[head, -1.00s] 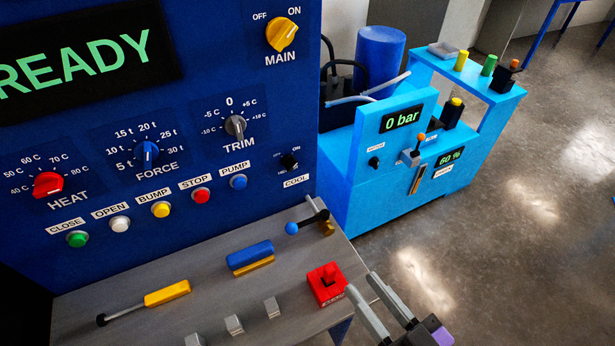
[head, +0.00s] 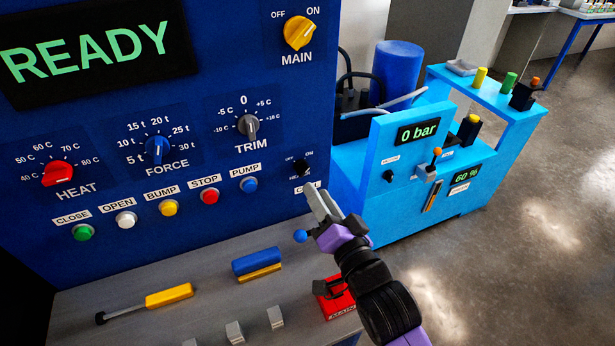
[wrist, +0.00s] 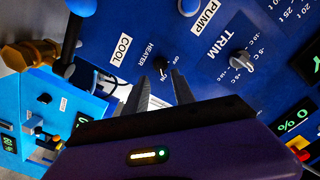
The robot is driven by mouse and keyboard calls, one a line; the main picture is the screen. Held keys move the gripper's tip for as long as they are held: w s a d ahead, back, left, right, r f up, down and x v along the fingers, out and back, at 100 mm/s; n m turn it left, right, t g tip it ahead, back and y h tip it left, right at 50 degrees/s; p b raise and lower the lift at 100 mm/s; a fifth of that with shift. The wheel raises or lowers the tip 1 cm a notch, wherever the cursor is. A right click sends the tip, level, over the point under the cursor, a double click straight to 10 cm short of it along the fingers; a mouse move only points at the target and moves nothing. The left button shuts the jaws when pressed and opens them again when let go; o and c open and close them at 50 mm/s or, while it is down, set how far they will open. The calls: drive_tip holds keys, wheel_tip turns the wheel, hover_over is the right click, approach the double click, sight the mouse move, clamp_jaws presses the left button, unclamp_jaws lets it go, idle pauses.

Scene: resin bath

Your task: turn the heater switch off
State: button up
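The heater switch (head: 301,167) is a small black toggle on the blue panel, below the trim knob, with OFF and ON marks above it. Its set position is too small to tell. In the wrist view the switch (wrist: 160,66) shows beside its HEATER label, near the gap between the fingertips. My gripper (head: 322,204) is just below and right of the switch in the head view, apart from it. The wrist view shows my gripper (wrist: 162,76) open, with two grey fingers spread and nothing between them. The gripper hides part of the COOL label in the head view.
A blue-knobbed lever (head: 300,236) stands close to my gripper. A red switch box (head: 338,298) sits below my arm on the grey shelf. The trim knob (head: 248,126) and pump button (head: 249,184) are left of the switch. A light-blue pump unit (head: 405,212) stands right.

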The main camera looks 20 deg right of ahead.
sight(305, 173)
drive_tip(key=w+p, duration=0.1)
drive_tip(key=w, duration=0.5)
drive_tip(key=shift+w, duration=0.25)
clamp_jaws()
